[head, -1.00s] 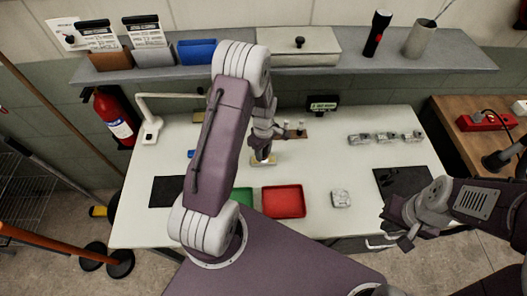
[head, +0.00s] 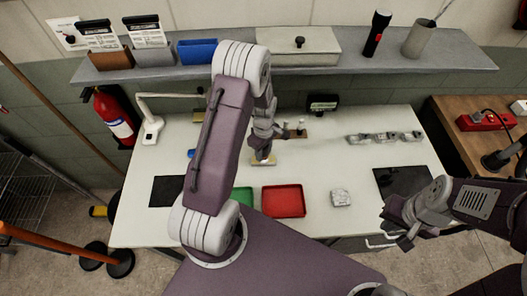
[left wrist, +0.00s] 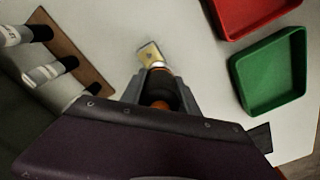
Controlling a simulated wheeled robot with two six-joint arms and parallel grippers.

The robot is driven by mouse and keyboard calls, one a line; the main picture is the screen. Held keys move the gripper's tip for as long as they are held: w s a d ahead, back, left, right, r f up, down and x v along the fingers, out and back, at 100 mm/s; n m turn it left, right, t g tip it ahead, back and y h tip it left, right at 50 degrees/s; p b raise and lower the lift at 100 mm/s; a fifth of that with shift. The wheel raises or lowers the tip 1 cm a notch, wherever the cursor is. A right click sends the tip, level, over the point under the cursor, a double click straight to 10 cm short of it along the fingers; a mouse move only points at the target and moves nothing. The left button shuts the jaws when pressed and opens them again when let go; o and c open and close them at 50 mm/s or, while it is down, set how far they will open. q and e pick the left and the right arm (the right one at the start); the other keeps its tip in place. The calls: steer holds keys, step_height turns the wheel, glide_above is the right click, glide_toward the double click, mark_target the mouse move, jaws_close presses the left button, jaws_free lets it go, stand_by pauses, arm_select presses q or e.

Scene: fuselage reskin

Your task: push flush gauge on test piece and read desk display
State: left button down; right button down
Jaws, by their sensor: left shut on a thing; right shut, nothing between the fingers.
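The test piece is a small brass-coloured plate (head: 263,161) on the white table; it also shows in the left wrist view (left wrist: 150,52). My left gripper (head: 263,151) is directly over it and shut on the flush gauge, a dark round body (left wrist: 159,92) with an orange part. The gauge's lower end appears to meet the plate; exact contact is hard to see. The desk display (head: 323,104) stands at the table's back, dark with small pale text too small to read. My right gripper (head: 384,242) is shut and empty off the table's front right.
A wooden rack (left wrist: 75,55) with pale, dark-ended tools stands close to my left gripper. A red tray (head: 283,201) and a green tray (head: 243,196) lie in front. Several grey metal parts (head: 385,138) sit at right.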

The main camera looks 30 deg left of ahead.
arm_select(q)
step_height(320, 180, up, 7)
steer(key=p, duration=0.6)
stand_by(0.4)
stand_by(0.9)
